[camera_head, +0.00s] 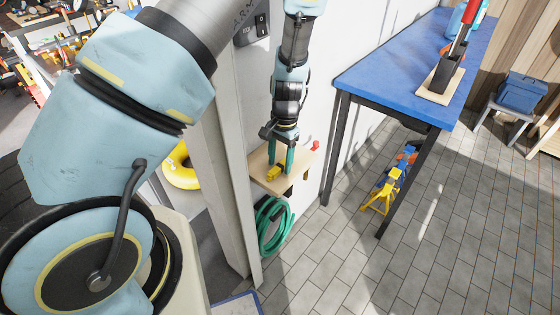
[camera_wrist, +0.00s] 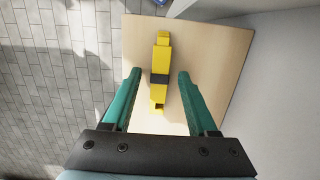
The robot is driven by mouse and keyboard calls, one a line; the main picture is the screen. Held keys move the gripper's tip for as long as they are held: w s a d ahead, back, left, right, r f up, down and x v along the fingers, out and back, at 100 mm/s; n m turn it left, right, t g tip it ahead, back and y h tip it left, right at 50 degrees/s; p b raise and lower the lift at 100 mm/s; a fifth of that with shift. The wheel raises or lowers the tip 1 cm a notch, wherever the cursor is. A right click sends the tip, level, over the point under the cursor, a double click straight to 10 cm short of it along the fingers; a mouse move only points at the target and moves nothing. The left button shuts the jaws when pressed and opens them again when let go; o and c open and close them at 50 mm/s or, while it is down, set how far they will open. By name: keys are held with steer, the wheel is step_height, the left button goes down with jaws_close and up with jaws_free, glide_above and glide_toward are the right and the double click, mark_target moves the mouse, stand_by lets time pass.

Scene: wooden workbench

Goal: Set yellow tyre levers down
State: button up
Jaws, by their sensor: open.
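The yellow tyre levers (camera_wrist: 161,67) lie on a small light wooden shelf (camera_wrist: 223,66), with a dark band around their middle. In the head view a small yellow part of them (camera_head: 273,171) shows on the shelf (camera_head: 263,159) beside my gripper (camera_head: 282,168). My gripper is open in the wrist view (camera_wrist: 158,75), its two green fingers apart on either side of the levers. A gap shows between the levers and each finger. In the head view the fingers hide part of the levers.
A red object (camera_head: 315,146) is at the shelf's far right edge. A coiled green hose (camera_head: 272,224) hangs below the shelf. A white wall (camera_wrist: 285,85) stands close along one side. A blue-topped workbench (camera_head: 395,62) is to the right, with yellow stands (camera_head: 384,190) under it.

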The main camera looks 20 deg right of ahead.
mark_target(280, 165)
step_height(280, 165, up, 11)
steer(key=d+b, duration=0.1)
steer(key=b, duration=0.2)
steer(key=shift+w+d, duration=0.15)
steer(key=shift+w, duration=0.2)
steer(key=shift+o, duration=0.5)
steer(key=shift+r, duration=0.2)
steer(key=shift+t+h, duration=0.3)
steer(key=shift+h, duration=0.3)
steer(key=f+b, duration=0.2)
steer(key=f, duration=0.2)
steer(key=a+f+b, duration=0.1)
steer(key=f+b, duration=0.2)
steer(key=f, duration=0.1)
steer(key=f+b, duration=0.2)
steer(key=f, duration=0.1)
steer(key=shift+s+a+f+b, duration=0.15)
steer(key=shift+s+f+b, duration=0.25)
jaws_close()
